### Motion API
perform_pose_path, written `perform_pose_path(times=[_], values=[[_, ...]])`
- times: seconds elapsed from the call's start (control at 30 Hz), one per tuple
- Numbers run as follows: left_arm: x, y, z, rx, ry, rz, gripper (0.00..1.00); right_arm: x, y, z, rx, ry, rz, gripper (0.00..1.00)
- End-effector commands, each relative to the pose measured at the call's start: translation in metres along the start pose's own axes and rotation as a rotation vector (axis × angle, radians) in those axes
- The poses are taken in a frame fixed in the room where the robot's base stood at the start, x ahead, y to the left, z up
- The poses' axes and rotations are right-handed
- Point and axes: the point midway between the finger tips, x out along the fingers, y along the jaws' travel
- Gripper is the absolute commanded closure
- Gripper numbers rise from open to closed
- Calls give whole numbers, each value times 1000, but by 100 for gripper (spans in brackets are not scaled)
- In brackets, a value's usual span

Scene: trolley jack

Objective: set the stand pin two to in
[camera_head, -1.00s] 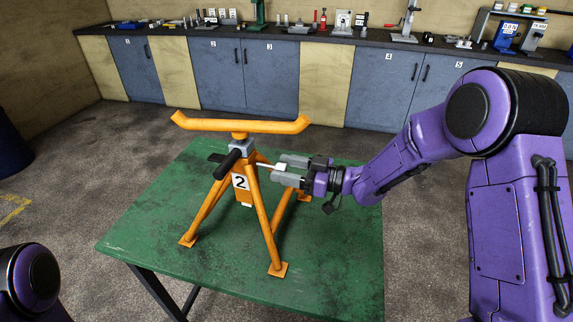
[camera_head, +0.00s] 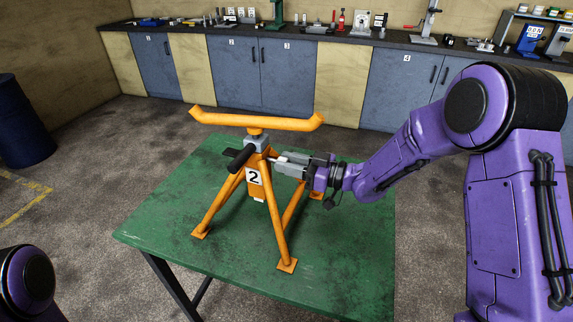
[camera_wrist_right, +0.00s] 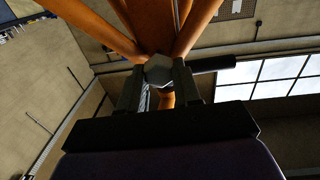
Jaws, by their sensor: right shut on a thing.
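The orange stand (camera_head: 256,187), marked 2, stands upright on the green table (camera_head: 335,250), with a wide V-shaped saddle (camera_head: 256,121) on top. A grey collar (camera_head: 257,143) with a black handle (camera_head: 241,158) sits below the saddle. My right gripper (camera_head: 280,163) is at the collar's right side, just below it. It is shut on the stand pin, whose grey hexagonal head (camera_wrist_right: 160,71) shows between the fingers in the right wrist view. The pin's far end is hidden, so I cannot tell how deep it sits. My left gripper is out of view.
A workbench with blue cabinets (camera_head: 260,65) and tools runs along the back wall. A dark blue drum (camera_head: 22,125) stands on the floor at the left. The table top around the stand's legs is clear.

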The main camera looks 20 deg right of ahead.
Motion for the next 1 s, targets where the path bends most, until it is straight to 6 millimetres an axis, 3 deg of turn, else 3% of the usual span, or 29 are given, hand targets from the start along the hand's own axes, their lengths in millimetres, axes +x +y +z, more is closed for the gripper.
perform_pose_path(times=[0.07,0.1,0.17,0.2,0.47,0.57,0.8,1.0], values=[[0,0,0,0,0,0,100,-1,-1,2,0,-5,-2,100],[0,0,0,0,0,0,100,-1,-1,2,0,-6,-2,64],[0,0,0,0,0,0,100,-1,-1,2,0,-5,-1,45],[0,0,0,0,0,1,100,-1,-1,2,0,-5,-1,41],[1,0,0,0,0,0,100,-1,0,1,-1,-3,-2,41],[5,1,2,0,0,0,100,-10,0,2,-3,-2,-1,41],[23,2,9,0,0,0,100,-66,1,4,-2,0,1,41],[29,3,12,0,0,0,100,-99,0,3,-1,-3,-1,41]])
